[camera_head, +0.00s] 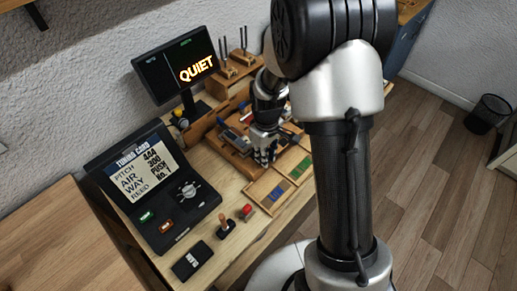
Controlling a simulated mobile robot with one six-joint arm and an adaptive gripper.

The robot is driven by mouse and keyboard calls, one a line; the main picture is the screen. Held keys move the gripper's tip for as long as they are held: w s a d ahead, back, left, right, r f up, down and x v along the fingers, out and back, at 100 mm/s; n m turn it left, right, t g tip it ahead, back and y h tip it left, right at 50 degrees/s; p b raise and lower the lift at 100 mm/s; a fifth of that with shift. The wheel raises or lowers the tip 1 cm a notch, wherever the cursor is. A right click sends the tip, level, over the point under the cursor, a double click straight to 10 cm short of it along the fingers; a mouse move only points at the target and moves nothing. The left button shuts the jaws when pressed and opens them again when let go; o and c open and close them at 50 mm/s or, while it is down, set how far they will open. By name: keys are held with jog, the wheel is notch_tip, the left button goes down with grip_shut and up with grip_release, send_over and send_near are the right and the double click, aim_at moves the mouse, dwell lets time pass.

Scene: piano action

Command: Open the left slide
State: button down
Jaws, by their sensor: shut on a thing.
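My gripper (264,159) points down at the front of the action. It is shut on a small part there, and its fingers hide what they hold. A shallow wooden tray (253,196) with blue and green pieces lies just in front of my gripper.
A display reading QUIET (178,62) stands behind. A tuning-card console (150,190) is at the left. A red-topped stamp (247,212), a wooden-handled stamp (224,225) and a black box (192,260) stand near the front edge. Tuning forks (243,42) stand at the back.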

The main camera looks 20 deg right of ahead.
jog(key=shift+s, duration=0.15)
jog(key=c, duration=1.5)
grip_release()
jog(key=shift+d, duration=0.1)
notch_tip(320, 180, up, 12)
jog(key=shift+r, duration=0.1)
